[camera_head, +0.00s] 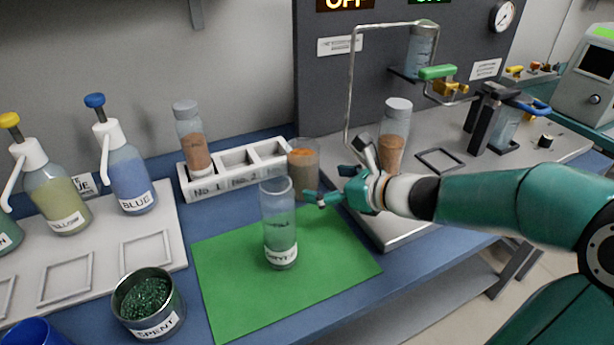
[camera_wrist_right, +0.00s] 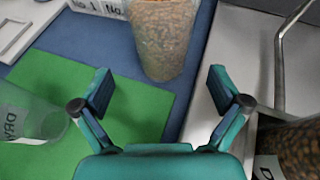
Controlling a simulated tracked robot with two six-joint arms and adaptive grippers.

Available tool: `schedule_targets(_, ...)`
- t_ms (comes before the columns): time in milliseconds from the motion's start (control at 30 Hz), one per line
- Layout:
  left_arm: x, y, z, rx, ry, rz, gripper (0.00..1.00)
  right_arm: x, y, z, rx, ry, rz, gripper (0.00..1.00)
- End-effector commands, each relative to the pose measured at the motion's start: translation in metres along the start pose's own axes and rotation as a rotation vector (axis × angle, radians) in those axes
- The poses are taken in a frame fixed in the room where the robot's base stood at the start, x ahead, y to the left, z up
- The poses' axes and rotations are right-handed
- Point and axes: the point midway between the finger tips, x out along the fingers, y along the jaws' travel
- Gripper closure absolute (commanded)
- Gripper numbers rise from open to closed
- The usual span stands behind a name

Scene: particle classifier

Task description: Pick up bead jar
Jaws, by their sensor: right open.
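An open clear jar of tan-orange beads (camera_head: 304,172) stands at the back edge of the green mat, right of the white rack. It also shows in the right wrist view (camera_wrist_right: 162,38), upright, ahead of the fingers. My right gripper (camera_head: 329,184) is open and empty, just right of and in front of this jar. Its two fingers (camera_wrist_right: 160,92) are spread wide, with bare mat and blue bench between them. Capped jars of brown beads stand in the rack (camera_head: 194,145) and on the grey platform (camera_head: 393,135). Which jar is the bead jar is not labelled legibly. My left gripper is not in view.
A labelled clear cylinder (camera_head: 279,225) stands on the green mat (camera_head: 230,290), left of my gripper. The white rack (camera_head: 222,185) has empty slots. A bent metal frame (camera_head: 349,85) rises behind my gripper. A SPENT tin (camera_head: 150,320) and pump bottles (camera_head: 128,175) stand at left.

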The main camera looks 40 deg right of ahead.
Motion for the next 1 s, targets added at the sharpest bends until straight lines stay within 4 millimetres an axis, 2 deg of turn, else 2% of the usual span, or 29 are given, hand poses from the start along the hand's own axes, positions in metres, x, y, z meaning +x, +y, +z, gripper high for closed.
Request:
schedule_targets(33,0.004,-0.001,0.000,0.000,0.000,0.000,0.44,0.011,0.001,-0.001,-0.001,-0.002,0.006,0.01)
schedule_targets(100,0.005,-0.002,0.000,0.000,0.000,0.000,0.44,0.020,0.002,0.000,-0.002,-0.002,0.006,0.01)
schedule_targets(367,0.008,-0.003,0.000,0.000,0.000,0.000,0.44,0.035,0.001,0.001,-0.003,-0.002,0.007,0.01)
schedule_targets(633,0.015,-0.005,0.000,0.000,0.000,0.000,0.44,0.073,-0.001,0.001,-0.003,-0.001,0.008,0.01)
schedule_targets(767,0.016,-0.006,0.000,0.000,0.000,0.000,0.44,0.080,-0.002,0.002,-0.004,-0.003,0.007,0.01)
schedule_targets(967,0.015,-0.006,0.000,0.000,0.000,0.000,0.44,0.080,-0.002,0.003,-0.004,-0.003,0.006,0.01)
schedule_targets(1000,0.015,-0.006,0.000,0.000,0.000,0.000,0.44,0.080,-0.002,0.003,-0.004,-0.003,0.006,0.06)
